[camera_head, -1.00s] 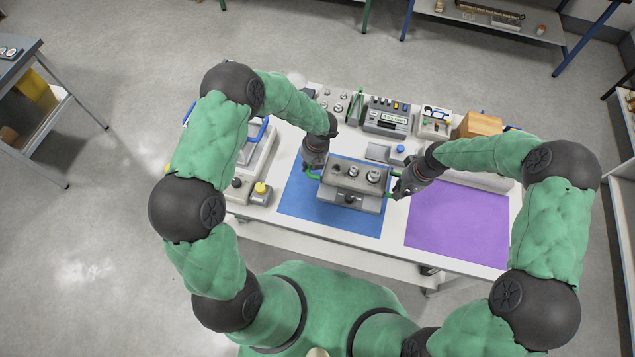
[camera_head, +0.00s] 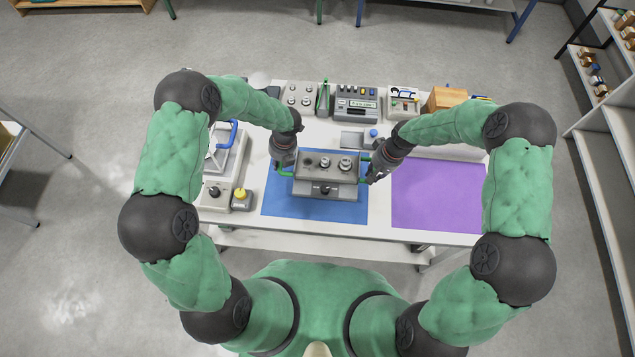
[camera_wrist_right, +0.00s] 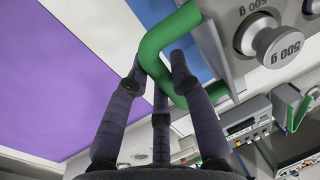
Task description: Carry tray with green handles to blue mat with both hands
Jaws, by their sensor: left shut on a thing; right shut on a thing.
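The grey tray (camera_head: 318,187) with green handles is over the blue mat (camera_head: 285,207), toward its right side; I cannot tell whether it touches the mat. It carries metal weights, one marked 500 g (camera_wrist_right: 278,42) in the right wrist view. My left gripper (camera_head: 284,168) is shut on the tray's left green handle (camera_head: 286,172). My right gripper (camera_head: 373,175) is shut on the right green handle (camera_head: 364,181). The right wrist view shows the fingers (camera_wrist_right: 160,85) around that handle (camera_wrist_right: 162,45).
A purple mat (camera_head: 437,195) lies to the right on the white table.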

